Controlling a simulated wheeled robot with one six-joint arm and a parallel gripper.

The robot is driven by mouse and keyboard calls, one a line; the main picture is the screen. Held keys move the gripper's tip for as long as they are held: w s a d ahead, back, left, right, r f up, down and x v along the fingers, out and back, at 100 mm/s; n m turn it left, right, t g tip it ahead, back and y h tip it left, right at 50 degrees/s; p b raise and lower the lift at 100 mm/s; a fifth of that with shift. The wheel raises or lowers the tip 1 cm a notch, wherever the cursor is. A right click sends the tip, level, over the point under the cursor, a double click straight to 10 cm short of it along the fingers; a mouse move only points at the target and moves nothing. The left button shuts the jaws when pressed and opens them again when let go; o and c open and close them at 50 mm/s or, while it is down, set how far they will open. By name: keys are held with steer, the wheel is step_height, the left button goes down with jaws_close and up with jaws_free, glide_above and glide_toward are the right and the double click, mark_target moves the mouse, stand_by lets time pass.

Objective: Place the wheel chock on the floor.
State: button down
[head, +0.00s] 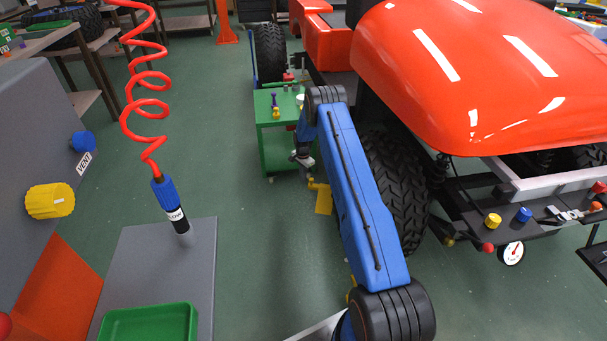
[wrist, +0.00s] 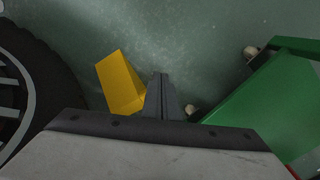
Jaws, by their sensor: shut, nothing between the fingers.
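The wheel chock is a yellow wedge (wrist: 121,84) left of my fingertips in the wrist view, between the black tyre and the green cart. It appears to rest on the green floor, apart from the fingers. In the head view the yellow chock (head: 323,200) shows low beside the vehicle's front tyre, partly behind my blue arm. My gripper (wrist: 161,92) is shut and empty, pointing down to the right of the chock. In the head view my gripper (head: 302,159) is small and partly hidden by my arm.
A green cart (head: 276,150) stands close beside my gripper, and its edge (wrist: 275,100) fills the right of the wrist view. The large tyre (head: 397,190) of the red vehicle (head: 490,75) is right of my arm. Floor on the left is open around a grey base plate (head: 150,265).

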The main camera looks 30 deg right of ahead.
steer(key=d+f, duration=0.3)
steer(key=f, duration=0.1)
steer(key=shift+w+d+f, duration=0.35)
steer(key=shift+w+d, duration=0.05)
steer(key=shift+w, duration=0.05)
steer(key=w+d, duration=0.1)
steer(key=d, duration=0.6)
steer(key=shift+w, duration=0.4)
steer(key=shift+d, duration=0.1)
